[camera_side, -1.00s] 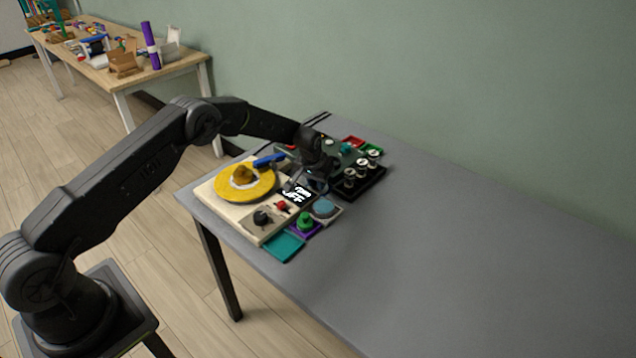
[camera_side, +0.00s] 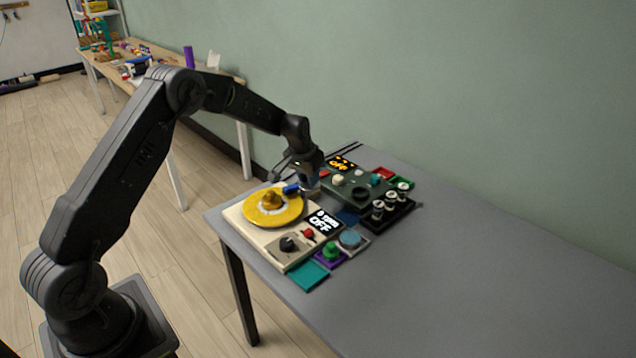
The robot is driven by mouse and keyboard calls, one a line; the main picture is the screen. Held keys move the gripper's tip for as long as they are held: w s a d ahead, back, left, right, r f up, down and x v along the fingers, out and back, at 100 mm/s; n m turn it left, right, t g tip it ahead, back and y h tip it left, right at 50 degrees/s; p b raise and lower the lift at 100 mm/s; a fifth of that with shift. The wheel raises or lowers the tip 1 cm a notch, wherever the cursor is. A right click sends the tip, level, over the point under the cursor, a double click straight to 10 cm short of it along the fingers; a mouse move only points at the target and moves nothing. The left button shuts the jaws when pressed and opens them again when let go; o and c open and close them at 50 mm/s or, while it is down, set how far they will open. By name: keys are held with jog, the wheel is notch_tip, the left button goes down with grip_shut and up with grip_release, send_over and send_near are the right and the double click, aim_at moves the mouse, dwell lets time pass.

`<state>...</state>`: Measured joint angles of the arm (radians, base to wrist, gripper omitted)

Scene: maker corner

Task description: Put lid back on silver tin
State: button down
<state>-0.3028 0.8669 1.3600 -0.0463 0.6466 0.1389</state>
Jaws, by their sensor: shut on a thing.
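Small silver tins (camera_side: 378,211) stand upright in a black tray at the right of the work area. I cannot make out which of them, if any, lacks its lid. My gripper (camera_side: 309,190) is over the back right edge of the yellow disc, left of the tins and close to a blue piece. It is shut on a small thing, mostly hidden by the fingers. I cannot tell whether this is the lid.
The yellow disc (camera_side: 262,216) sits on a cream unit with a black knob (camera_side: 289,244) and red button. A dark green panel (camera_side: 350,181) lies behind. Green and blue buttons and a teal tray (camera_side: 309,276) lie in front. The grey table (camera_side: 450,270) is clear at right.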

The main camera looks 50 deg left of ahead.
send_over(352, 235)
jog(key=s, duration=0.1)
jog(key=f, duration=0.1)
jog(key=shift+f, duration=3.2)
jog(key=shift+f, duration=0.15)
jog(key=shift+c, duration=2.3)
grip_release()
notch_tip(352, 235, up, 7)
